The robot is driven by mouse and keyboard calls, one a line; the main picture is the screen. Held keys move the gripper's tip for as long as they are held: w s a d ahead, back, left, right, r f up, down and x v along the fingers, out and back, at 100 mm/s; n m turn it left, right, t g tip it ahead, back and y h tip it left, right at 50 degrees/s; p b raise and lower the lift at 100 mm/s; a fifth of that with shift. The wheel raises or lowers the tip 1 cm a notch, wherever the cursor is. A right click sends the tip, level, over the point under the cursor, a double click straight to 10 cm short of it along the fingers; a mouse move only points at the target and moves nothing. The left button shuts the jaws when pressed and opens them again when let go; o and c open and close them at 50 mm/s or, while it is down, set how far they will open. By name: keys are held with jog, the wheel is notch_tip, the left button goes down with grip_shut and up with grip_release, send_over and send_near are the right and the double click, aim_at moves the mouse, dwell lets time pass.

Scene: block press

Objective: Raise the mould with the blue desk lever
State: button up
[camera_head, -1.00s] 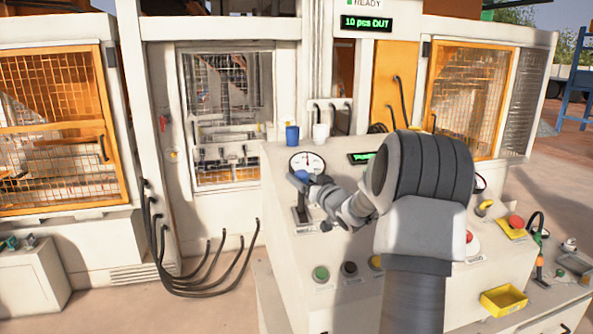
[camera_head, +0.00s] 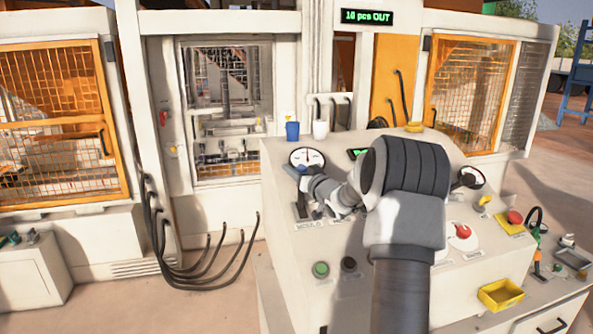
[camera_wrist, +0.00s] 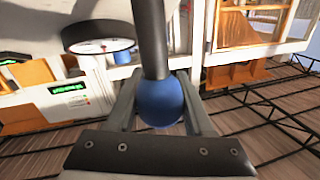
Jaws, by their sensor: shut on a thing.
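The blue ball knob (camera_wrist: 160,103) of the desk lever sits between the two fingers of my gripper (camera_wrist: 158,112) in the wrist view. The lever's dark shaft (camera_wrist: 152,40) runs upward from the knob there. My gripper (camera_head: 303,174) is shut on the knob, just in front of the round dial (camera_head: 308,157) on the desk in the head view. In that view the gripper mostly hides the knob and the lever. Behind the press window, pale horizontal plates and upright columns (camera_head: 225,125) show; which part is the mould is hard to tell.
Black hoses hang left of the desk.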

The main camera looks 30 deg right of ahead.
grip_shut()
jog(key=shift+s+f+b, duration=0.1)
jog(key=shift+b, duration=0.35)
jog(key=shift+s+a+f+t+b, duration=0.15)
jog(key=shift+s+t+b, duration=0.2)
jog(key=shift+b, duration=0.85)
jog(key=s+t+b, duration=0.1)
jog(key=s+b, duration=0.1)
jog(key=b, duration=0.3)
jog(key=s+a+t+b, duration=0.1)
jog(key=s+t+b, duration=0.1)
jog(key=b, duration=0.4)
jog(key=shift+n+b, duration=0.3)
jog(key=shift+n, duration=0.1)
jog(key=shift+s+r+t+b, duration=0.2)
jog(key=shift+s+t+b, duration=0.05)
jog(key=shift+b, duration=0.35)
